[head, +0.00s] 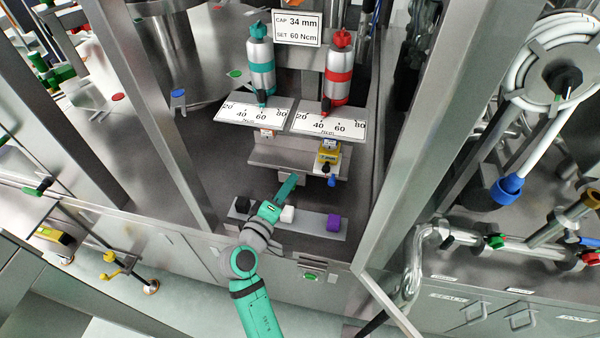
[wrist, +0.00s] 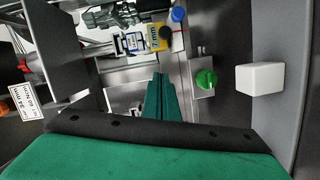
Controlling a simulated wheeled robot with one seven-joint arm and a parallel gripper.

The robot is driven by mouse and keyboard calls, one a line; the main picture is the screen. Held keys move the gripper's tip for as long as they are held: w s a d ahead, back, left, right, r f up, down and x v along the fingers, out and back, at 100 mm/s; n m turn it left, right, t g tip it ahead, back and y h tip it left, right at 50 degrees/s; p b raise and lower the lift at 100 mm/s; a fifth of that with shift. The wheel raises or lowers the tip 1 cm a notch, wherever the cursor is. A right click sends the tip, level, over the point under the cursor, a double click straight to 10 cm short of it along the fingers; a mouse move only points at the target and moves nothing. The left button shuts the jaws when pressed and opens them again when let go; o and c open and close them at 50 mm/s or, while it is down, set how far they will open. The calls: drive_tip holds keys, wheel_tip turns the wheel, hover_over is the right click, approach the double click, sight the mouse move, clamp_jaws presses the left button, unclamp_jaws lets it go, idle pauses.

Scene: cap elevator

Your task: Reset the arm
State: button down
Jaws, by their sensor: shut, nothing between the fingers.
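My arm, green and grey, reaches up from the bottom in the head view. My gripper (head: 289,184) points toward the machine, above the grey ledge with the coloured blocks. In the wrist view my gripper (wrist: 160,77) shows as two green fingers pressed together, shut and empty. The fingers appear apart from the yellow device and the green knob (wrist: 206,80) near them. The white block (wrist: 259,79) sits to the right of the fingers in the wrist view.
A ledge (head: 312,218) carries black, white (head: 287,214) and purple (head: 334,223) blocks. A yellow device (head: 327,156) sits behind. Two bottles, teal (head: 261,62) and red (head: 338,70), stand above dial plates. Metal posts flank the opening; the right one (head: 441,130) is close.

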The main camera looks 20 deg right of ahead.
drive_tip(key=shift+s+v, duration=0.2)
drive_tip(key=shift+v, duration=1.4)
drive_tip(key=s+a+f+y, duration=0.1)
drive_tip(key=s+a+f, duration=0.1)
drive_tip(key=f, duration=0.1)
drive_tip(key=s+a+f+n+t+y, duration=0.1)
drive_tip(key=s+a+f+y, duration=0.1)
drive_tip(key=f, duration=0.1)
drive_tip(key=s+a+f+y, duration=0.2)
drive_tip(key=f, duration=0.2)
drive_tip(key=shift+a+f+n+t, duration=0.1)
drive_tip(key=shift+n+t, duration=0.2)
drive_tip(key=shift+t, duration=0.1)
drive_tip(key=s+a+f+m+t+y, duration=0.15)
drive_tip(key=s+a+y, duration=0.3)
drive_tip(key=s, duration=0.45)
drive_tip(key=s+a+f+m+y, duration=0.1)
drive_tip(key=s+a+f+y, duration=0.15)
drive_tip(key=s+a, duration=0.45)
drive_tip(key=s+d+r+m, duration=0.1)
drive_tip(key=s+r+m, duration=0.3)
drive_tip(key=s, duration=0.8)
wheel_tip(320, 180, up, 2)
drive_tip(key=shift+s+d+r+t+y, duration=0.25)
drive_tip(key=shift+d+t+y, duration=0.1)
drive_tip(key=shift+t+y, duration=0.1)
